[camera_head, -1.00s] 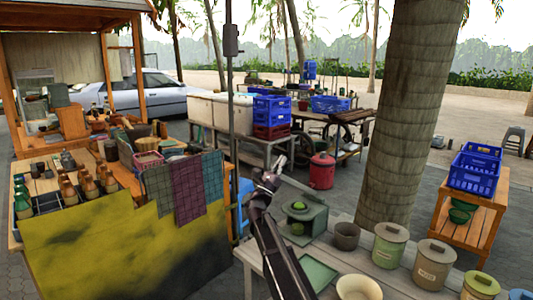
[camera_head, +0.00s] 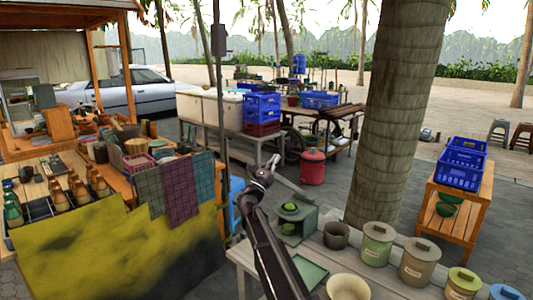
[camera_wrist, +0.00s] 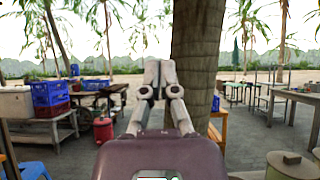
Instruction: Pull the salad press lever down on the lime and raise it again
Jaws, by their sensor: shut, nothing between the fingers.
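The salad press (camera_head: 293,229) is a grey-green box-like stand on the pale table, just right of my arm in the head view. The lime (camera_head: 290,206), a small green round thing, shows in its opening. A thin grey bar (camera_head: 291,187), which looks like the press lever, slants above the press from near my wrist down to the right. My gripper (camera_head: 275,160) is above and slightly left of the press, seen small. In the wrist view my gripper (camera_wrist: 157,66) is shut and empty, pointing outward; neither press nor lime shows there. I cannot tell whether the gripper touches the bar.
On the pale table stand a dark pot (camera_head: 336,236), lidded canisters (camera_head: 376,246), a cream bowl (camera_head: 347,289) and a green tray (camera_head: 310,271). A tree trunk (camera_head: 402,110) rises behind them. A stall with cloths (camera_head: 181,192) is at the left.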

